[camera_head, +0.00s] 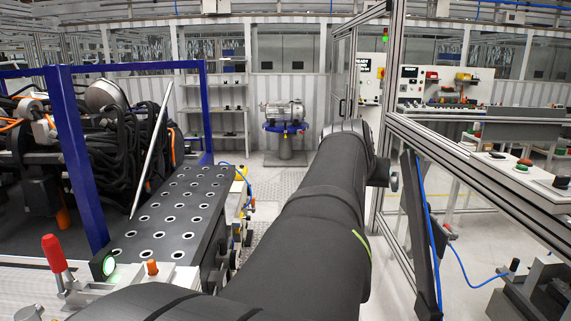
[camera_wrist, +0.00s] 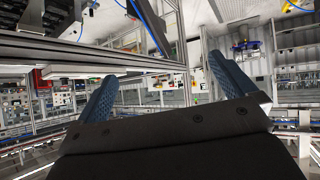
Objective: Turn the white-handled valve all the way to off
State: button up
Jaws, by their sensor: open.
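I cannot make out a white-handled valve for sure in either view. A small white part (camera_head: 42,128) sits among black and orange parts at the left of the head view, inside a blue frame; I cannot tell if it is a valve handle. My gripper (camera_wrist: 160,70) shows in the wrist view with its two blue ridged fingers wide apart and nothing between them. In the head view my black arm stretches away from me through the middle, and its gripper is hidden behind it.
The blue frame (camera_head: 76,150) and a black perforated plate (camera_head: 172,215) stand left of my arm. A red-handled clamp (camera_head: 54,254) is at the front left. Metal framing (camera_head: 460,170) is close on the right.

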jog(key=shift+a, duration=0.1)
jog(key=c, duration=0.4)
jog(key=a, duration=0.1)
jog(key=w+a, duration=0.1)
jog(key=a, duration=0.1)
jog(key=shift+w+a+f+y, duration=0.15)
jog(key=shift+w+a+y, duration=0.1)
jog(key=shift+y, duration=0.15)
jog(key=c, duration=0.7)
jog(key=s+a+f+n+g+y, duration=0.1)
jog(key=a+g+y, duration=0.15)
jog(key=a, duration=1.55)
jog(key=s+a+f+n+g+y, duration=0.15)
jog(key=a+y, duration=0.25)
jog(key=a, duration=1.3)
jog(key=s+a+n+g, duration=0.2)
jog(key=s+a+g, duration=0.3)
jog(key=s+a, duration=2.1)
jog(key=shift+y, duration=0.35)
jog(key=x, duration=0.5)
jog(key=d+x, duration=0.1)
jog(key=x, duration=1)
jog(key=shift+s+f, duration=0.2)
jog(key=shift+f, duration=0.35)
